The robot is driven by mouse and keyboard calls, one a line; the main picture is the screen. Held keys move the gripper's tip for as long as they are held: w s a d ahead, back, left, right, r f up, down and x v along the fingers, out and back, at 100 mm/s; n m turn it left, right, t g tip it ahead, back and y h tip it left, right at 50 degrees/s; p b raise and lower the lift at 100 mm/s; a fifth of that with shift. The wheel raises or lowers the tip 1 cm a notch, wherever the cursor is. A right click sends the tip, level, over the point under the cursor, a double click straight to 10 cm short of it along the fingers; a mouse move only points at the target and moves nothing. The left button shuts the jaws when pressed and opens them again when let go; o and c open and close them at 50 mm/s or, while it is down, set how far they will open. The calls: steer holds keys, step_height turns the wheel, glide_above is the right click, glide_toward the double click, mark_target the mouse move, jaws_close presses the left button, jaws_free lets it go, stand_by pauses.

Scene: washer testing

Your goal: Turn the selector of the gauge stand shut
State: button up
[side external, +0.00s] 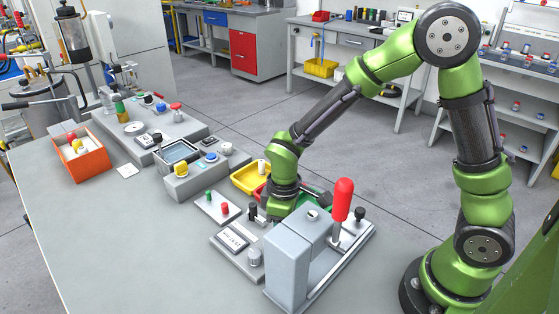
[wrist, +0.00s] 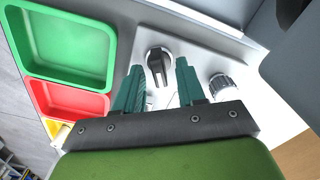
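The gauge stand (side external: 222,244) is a light grey plate with a display, a silver knob and a black selector. The selector (wrist: 157,64), a black bar knob on a round base, is in the upper middle of the wrist view, its bar upright in the picture. My gripper (wrist: 160,67) is open, with one green finger on each side of the selector in that view; I cannot tell whether they touch it. In the side view my gripper (side external: 270,211) is low over the stand's back edge, its fingertips mostly hidden. The silver knob (wrist: 220,84) is right of the right finger.
A grey press with a red handle (side external: 342,198) stands close in front and right of my gripper. Green (wrist: 70,45) and red (wrist: 72,98) bins lie left of it in the wrist view. A small plate with green and red pegs (side external: 216,210) lies to the left.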

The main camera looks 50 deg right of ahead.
step_height(320, 180, up, 17)
stand_by(0.4)
steer(key=shift+f, duration=0.1)
